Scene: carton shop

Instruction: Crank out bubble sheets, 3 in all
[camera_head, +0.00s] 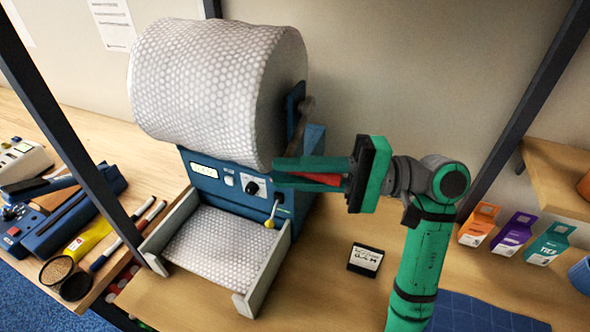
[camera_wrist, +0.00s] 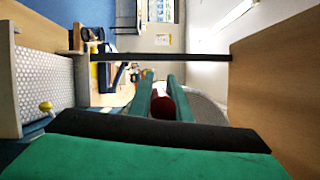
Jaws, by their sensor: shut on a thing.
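The bubble-sheet machine (camera_head: 200,172) is blue and carries a big roll of bubble wrap (camera_head: 205,90). A grey crank arm (camera_head: 302,118) is on its right side. My gripper (camera_head: 285,172) is at that side, its green fingers shut on the red crank handle (camera_head: 318,179). The red handle also shows between the fingers in the wrist view (camera_wrist: 163,104). A bubble sheet (camera_head: 215,250) lies in the tray (camera_head: 265,270) at the machine's front. The front panel has a small lit display (camera_head: 203,183), too small to read, a black knob and a yellow-tipped lever (camera_head: 271,222).
A small black card (camera_head: 366,260) lies on the table right of the tray. Orange, purple and teal boxes (camera_head: 512,235) stand at the right. Tools and brushes (camera_head: 75,245) lie on the left bench. Dark posts (camera_head: 70,120) frame the station.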

